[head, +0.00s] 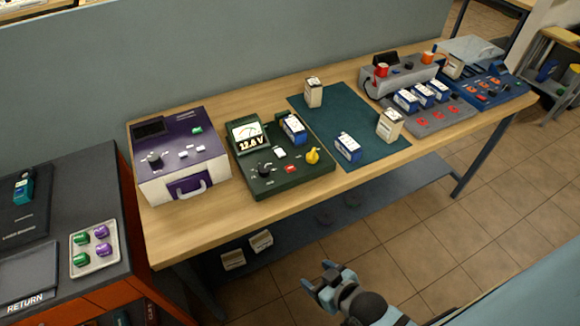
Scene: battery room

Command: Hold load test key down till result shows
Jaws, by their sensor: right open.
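The dark green battery tester (285,184) stands on the wooden bench, left of its middle. Its lit display (248,136) shows a number that looks like 12.6 V. A blue and white battery (294,128) sits at its upper right. Its panel has a white key (280,153), a red key (290,169), a black knob (264,170) and a yellow knob (313,156). The labels are too small to tell which is the load test key. My right gripper (318,277) is open and empty, in front of the bench, apart from the tester. My left gripper is not in view.
A purple and white device (181,157) stands left of the tester. A green mat (350,112) with batteries and cartons lies to its right. Grey and blue devices fill the right end. A dark cabinet with a tray (112,262) stands at left. The bench's front edge is clear.

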